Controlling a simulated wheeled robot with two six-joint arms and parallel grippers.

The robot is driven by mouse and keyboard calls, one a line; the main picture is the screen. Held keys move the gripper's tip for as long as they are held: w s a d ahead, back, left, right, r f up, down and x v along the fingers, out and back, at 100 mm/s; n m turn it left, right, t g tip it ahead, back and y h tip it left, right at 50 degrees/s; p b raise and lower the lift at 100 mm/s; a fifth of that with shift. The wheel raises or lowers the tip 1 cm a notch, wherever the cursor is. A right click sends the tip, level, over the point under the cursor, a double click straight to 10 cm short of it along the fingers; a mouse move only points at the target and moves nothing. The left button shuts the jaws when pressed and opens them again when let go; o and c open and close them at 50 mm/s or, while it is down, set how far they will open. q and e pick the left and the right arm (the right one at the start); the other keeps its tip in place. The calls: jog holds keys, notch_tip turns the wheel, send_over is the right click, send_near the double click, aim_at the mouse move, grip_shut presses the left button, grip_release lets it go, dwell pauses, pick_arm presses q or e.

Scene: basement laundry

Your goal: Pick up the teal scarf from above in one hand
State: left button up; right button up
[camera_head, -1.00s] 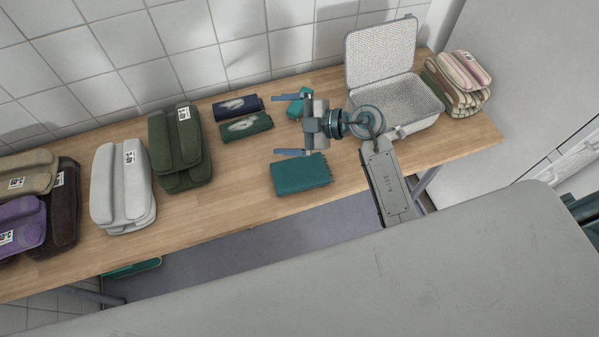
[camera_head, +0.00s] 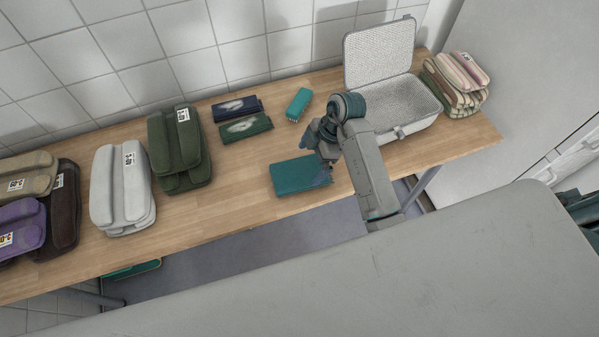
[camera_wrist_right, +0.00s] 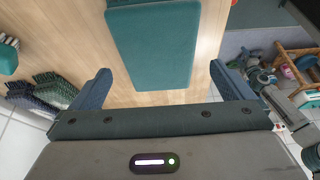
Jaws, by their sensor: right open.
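Two teal cloths lie on the wooden table. The larger folded teal cloth (camera_head: 293,177) is near the front edge; the smaller one (camera_head: 299,104), with a pale fringed end, lies farther back. I cannot tell for certain which is the scarf. My right gripper (camera_head: 319,158) is open, pointing down at the right end of the larger cloth, one finger overlapping it in the head view. In the right wrist view the larger cloth (camera_wrist_right: 152,45) lies ahead of and between the spread fingers (camera_wrist_right: 160,70), not gripped. The smaller teal cloth (camera_wrist_right: 8,57) shows at the left edge. My left gripper is not in view.
Folded navy (camera_head: 237,107) and dark green (camera_head: 246,127) cloths lie left of the smaller teal one. Stacks of green (camera_head: 180,150), white (camera_head: 122,195) and other textiles stand farther left. An open pale basket (camera_head: 400,110) and a striped stack (camera_head: 457,85) are right.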

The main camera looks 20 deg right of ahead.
aim_at(300, 171)
jog(key=shift+a+f, duration=0.3)
jog(key=shift+a, duration=0.05)
jog(key=x, duration=0.1)
jog(key=p+x, duration=0.1)
jog(key=x, duration=0.1)
jog(key=shift+w+a+f+p, duration=0.15)
jog(key=shift+a+f+p, duration=0.05)
jog(key=shift+a+p, duration=0.15)
jog(key=shift+a+f, duration=0.1)
jog(key=shift+f, duration=0.25)
jog(key=shift+c, duration=0.2)
jog(key=c, duration=0.7)
jog(key=shift+r, duration=0.1)
